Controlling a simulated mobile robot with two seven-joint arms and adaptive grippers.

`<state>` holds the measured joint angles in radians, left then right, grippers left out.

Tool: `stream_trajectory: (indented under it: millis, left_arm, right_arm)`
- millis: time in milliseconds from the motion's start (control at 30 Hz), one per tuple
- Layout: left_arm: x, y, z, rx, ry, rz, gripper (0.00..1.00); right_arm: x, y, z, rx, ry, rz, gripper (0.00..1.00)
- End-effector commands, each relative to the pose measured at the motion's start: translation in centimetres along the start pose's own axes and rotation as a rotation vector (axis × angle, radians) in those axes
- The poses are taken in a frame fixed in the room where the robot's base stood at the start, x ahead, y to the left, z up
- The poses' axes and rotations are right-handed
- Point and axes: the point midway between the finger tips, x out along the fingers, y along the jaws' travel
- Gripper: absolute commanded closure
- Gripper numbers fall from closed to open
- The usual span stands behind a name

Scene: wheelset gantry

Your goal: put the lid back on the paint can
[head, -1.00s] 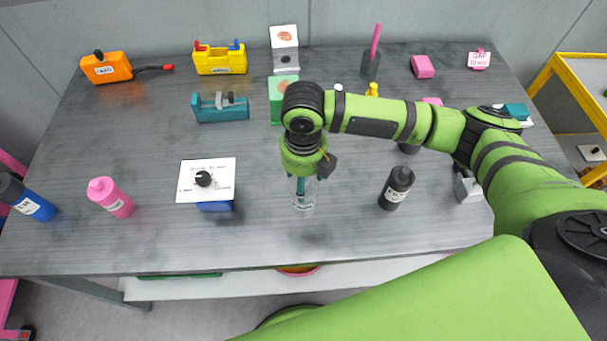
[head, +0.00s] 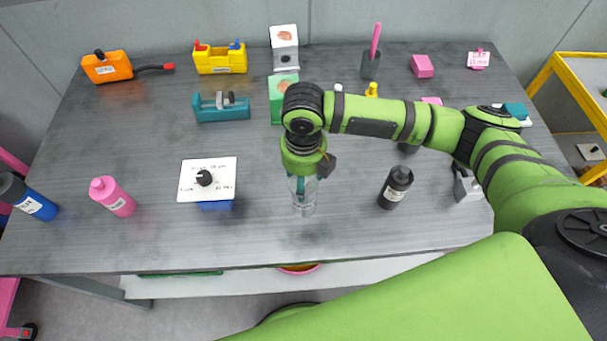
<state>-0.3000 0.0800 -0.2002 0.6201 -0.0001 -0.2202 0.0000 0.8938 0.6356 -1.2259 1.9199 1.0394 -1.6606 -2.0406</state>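I cannot pick out a paint can or its lid for certain in the head view. My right arm comes in from the right and points down over the front middle of the table. My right gripper (head: 303,196) is at a clear, greyish, upright object (head: 304,210) with something teal inside. The wrist hides much of the gripper, and its fingers are too small to read. I cannot tell whether it holds the clear object. My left gripper is not in view.
A teal holder (head: 220,110) and a green box (head: 281,97) stand behind. Bare tabletop lies between them.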

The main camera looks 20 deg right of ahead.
Motion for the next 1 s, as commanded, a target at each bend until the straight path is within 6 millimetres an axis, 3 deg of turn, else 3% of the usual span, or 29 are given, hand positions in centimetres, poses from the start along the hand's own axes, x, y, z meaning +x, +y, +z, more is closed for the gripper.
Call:
stream_trajectory:
  millis: [267,300,333,367,633,667,1000]
  left_arm:
    - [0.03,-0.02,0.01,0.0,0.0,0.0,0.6]
    - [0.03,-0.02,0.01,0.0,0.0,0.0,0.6]
    - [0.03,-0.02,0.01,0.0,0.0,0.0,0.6]
    - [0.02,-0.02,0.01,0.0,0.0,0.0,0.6]
    - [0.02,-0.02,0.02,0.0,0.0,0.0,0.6]
    - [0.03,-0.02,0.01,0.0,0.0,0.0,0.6]
    - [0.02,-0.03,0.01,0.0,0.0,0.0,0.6]
  right_arm:
    - [0.03,0.02,-0.02,0.0,0.001,0.0,0.6]
    - [0.03,0.02,-0.03,0.0,0.001,0.0,0.26]
    - [0.03,0.02,-0.02,0.0,0.001,0.0,0.14]
    - [0.03,0.02,-0.03,0.0,0.001,0.0,0.11]
    - [0.03,0.01,-0.03,0.0,0.001,0.0,0.11]
    - [0.03,0.01,-0.03,0.0,0.001,0.0,0.0]
    - [0.02,0.0,-0.03,0.0,0.001,0.0,0.0]
